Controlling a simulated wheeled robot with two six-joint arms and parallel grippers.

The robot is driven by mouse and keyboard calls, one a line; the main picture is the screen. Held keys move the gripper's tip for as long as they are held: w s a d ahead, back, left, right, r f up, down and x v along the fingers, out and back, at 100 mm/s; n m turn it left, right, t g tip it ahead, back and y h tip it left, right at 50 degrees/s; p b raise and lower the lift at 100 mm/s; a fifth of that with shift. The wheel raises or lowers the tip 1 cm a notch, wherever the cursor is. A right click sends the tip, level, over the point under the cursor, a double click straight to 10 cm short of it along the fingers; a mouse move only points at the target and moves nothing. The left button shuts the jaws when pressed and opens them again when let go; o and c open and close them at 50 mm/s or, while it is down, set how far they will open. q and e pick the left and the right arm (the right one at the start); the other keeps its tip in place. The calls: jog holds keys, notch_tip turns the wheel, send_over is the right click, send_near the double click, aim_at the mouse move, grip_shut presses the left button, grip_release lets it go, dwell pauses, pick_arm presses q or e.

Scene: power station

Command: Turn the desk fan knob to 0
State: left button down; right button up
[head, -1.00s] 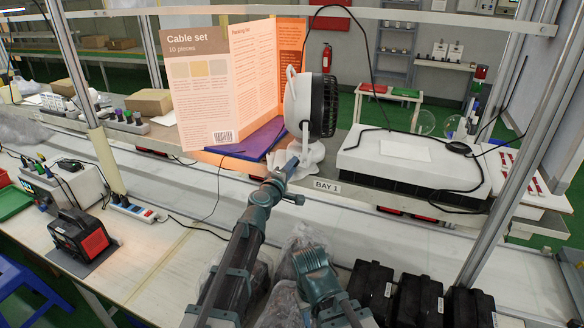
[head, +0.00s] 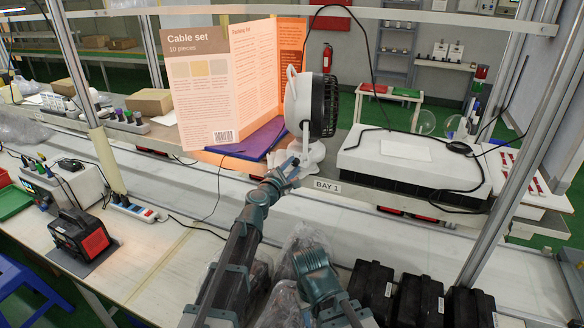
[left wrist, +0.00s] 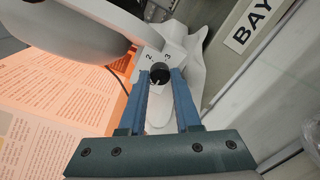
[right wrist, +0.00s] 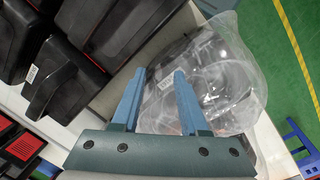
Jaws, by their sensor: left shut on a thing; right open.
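The white desk fan (head: 322,105) with a black rear grille stands upright beside the cable set folder. In the left wrist view its dark round knob (left wrist: 160,73) sits on the white base, with the digits 2 and 3 legible beyond it. The knob's pointer is too small to read surely, and a 0 mark is not visible. My left gripper (left wrist: 160,77) has its blue fingers closed on both sides of the knob; in the head view it reaches the fan's base (head: 312,155). My right gripper (right wrist: 157,78) is open and empty, above clear plastic bags.
The cable set folder (head: 200,85) stands left of the fan, with a purple folder (head: 255,140) lying beside it. A white-topped black unit (head: 412,160) is to the right. Black cases (head: 418,300) and clear bags (right wrist: 205,80) lie on the near bench.

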pick_arm(q)
jog(key=shift+s, duration=0.1)
dwell(0.3)
jog(key=c, duration=0.6)
grip_release()
jog(key=shift+s, duration=0.15)
jog(key=shift+s+a, duration=0.1)
jog(key=shift+s, duration=0.15)
jog(key=v, duration=0.7)
